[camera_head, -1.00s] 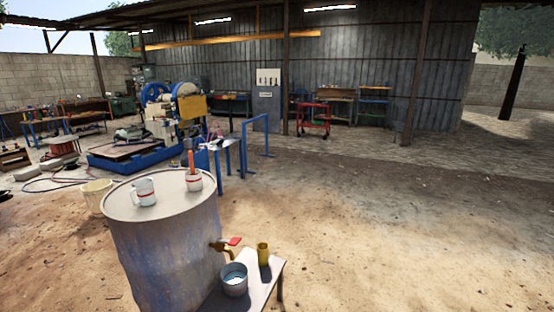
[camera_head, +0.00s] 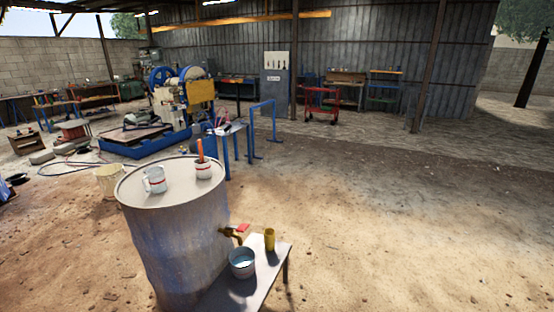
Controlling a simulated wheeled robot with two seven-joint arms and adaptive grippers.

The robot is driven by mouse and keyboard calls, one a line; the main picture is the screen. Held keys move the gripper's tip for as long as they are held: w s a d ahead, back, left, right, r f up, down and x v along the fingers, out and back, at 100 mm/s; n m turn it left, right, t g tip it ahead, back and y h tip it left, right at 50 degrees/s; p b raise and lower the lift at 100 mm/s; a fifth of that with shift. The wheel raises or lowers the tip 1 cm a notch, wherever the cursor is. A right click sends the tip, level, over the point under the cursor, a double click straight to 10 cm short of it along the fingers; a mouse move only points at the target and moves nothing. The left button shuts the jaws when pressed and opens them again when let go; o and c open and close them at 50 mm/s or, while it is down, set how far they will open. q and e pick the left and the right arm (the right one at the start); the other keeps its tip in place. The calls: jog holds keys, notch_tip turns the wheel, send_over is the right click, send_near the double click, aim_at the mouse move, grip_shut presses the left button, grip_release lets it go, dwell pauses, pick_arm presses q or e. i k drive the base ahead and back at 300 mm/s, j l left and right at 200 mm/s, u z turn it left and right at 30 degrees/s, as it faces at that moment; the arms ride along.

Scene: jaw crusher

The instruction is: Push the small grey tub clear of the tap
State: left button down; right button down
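The small grey tub (camera_head: 242,263) stands upright on a low bench (camera_head: 256,288) beside a large grey drum (camera_head: 178,240). It has something pale or bluish inside. The brass tap (camera_head: 231,231) with a red handle (camera_head: 243,228) sticks out from the drum's right side, and its spout is over or very near the tub's rim. A yellow cup (camera_head: 269,239) stands on the bench just right of the tub. Neither of my grippers is in view.
On the drum's lid stand a white mug (camera_head: 155,179) and a small pot (camera_head: 204,171) with an orange-handled tool in it. A cream bucket (camera_head: 110,181) sits on the ground left of the drum. The dirt ground to the right is clear.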

aim_at(241, 259)
jog(key=z, duration=0.7)
jog(key=i, duration=2.95)
